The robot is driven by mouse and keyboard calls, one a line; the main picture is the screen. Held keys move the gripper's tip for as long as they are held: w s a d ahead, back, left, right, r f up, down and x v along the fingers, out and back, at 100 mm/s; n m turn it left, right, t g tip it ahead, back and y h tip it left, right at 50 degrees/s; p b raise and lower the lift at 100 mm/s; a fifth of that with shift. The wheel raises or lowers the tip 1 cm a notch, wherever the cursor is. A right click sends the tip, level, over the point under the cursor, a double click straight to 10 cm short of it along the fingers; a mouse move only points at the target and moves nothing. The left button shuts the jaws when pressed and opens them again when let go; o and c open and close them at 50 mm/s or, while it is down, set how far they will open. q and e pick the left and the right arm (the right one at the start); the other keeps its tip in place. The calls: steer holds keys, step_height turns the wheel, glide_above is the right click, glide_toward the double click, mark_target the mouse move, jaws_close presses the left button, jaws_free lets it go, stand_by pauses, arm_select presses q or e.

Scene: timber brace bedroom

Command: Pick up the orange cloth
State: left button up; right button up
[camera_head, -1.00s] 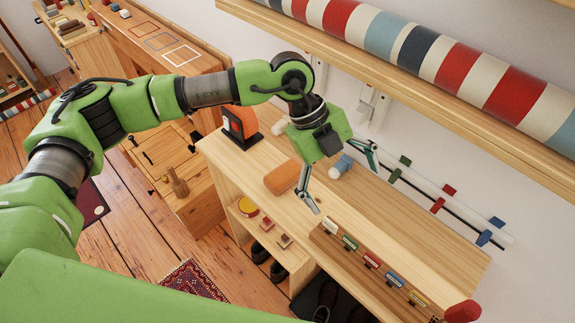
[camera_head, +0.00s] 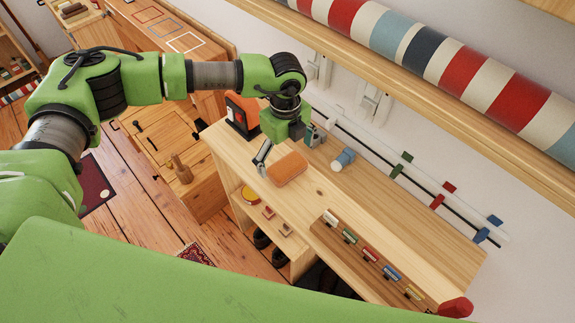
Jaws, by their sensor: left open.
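The orange cloth (camera_head: 288,169) looks like a small, flat, folded block and lies on the light wooden cabinet top (camera_head: 330,195). My left gripper (camera_head: 287,150) is open above the cabinet top, just behind the cloth. One finger is near the cloth's left end, and the other is farther back to the right. Nothing is between the fingers that I can see, and I cannot tell the height of the fingertips. The right gripper is not in view.
A blue and white roll (camera_head: 343,158) lies right of the cloth. A dark box with orange (camera_head: 237,118) stands at the left end. A wall rail with coloured clips (camera_head: 405,170) and a striped roll (camera_head: 470,75) are behind.

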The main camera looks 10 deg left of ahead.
mark_target(287, 164)
arm_select(q)
steer(key=f, duration=0.1)
steer(key=f+p, duration=0.2)
steer(key=f, duration=0.1)
steer(key=shift+w+d+f, duration=0.1)
steer(key=shift+w+d, duration=0.05)
steer(key=shift+w, duration=0.15)
steer(key=shift+f, duration=0.4)
steer(key=c, duration=1.2)
steer(key=shift+r, duration=0.1)
